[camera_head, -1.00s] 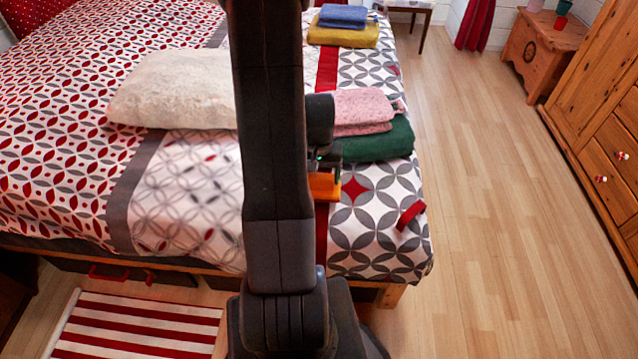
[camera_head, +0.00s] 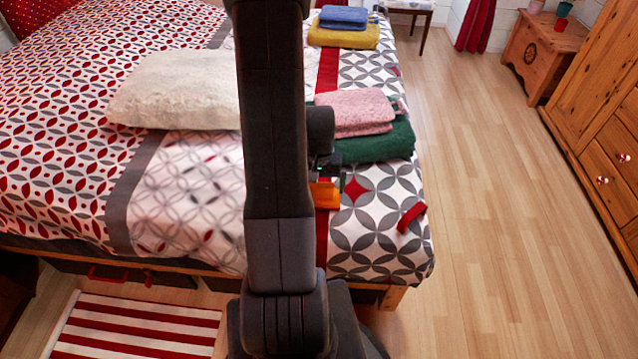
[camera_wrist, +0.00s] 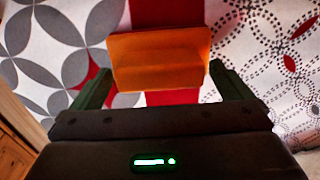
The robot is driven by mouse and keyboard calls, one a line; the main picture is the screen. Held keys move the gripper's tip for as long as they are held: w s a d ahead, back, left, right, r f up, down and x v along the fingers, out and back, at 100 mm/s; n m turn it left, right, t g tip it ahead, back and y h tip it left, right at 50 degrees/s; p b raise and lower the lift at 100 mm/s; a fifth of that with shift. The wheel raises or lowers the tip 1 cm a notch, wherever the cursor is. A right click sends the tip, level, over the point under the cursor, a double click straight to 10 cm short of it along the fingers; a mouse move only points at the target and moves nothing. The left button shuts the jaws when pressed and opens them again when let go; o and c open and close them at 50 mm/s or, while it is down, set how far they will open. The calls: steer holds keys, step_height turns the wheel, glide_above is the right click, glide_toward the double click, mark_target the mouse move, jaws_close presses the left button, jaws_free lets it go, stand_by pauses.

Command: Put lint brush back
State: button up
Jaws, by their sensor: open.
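An orange block-like piece (camera_head: 324,196) lies on the red stripe of the bed cover, partly hidden behind my arm in the head view. It also shows in the wrist view (camera_wrist: 160,58), with a broad face and a lower lip. I cannot tell whether it is the lint brush or part of it. My gripper (camera_wrist: 163,80) is open, with one dark green finger on each side of the orange piece and gaps on both sides. In the head view my gripper (camera_head: 328,178) is mostly hidden by my arm, just behind the orange piece.
A pink folded towel (camera_head: 352,112) lies on a green one (camera_head: 375,142) close behind my gripper. A small red item (camera_head: 411,217) lies at the bed's right edge. A cream pillow (camera_head: 175,90) lies to the left. The wooden floor on the right is clear.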

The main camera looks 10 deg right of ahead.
mark_target(319, 183)
step_height(319, 183, up, 12)
steer(key=p, duration=0.2)
steer(key=shift+r, duration=0.2)
stand_by(0.3)
step_height(319, 183, down, 13)
steer(key=shift+r+b, duration=0.15)
steer(key=shift+b, duration=1)
steer(key=shift+r+p, duration=0.5)
steer(key=shift+r, duration=1.35)
steer(key=shift+f, duration=0.1)
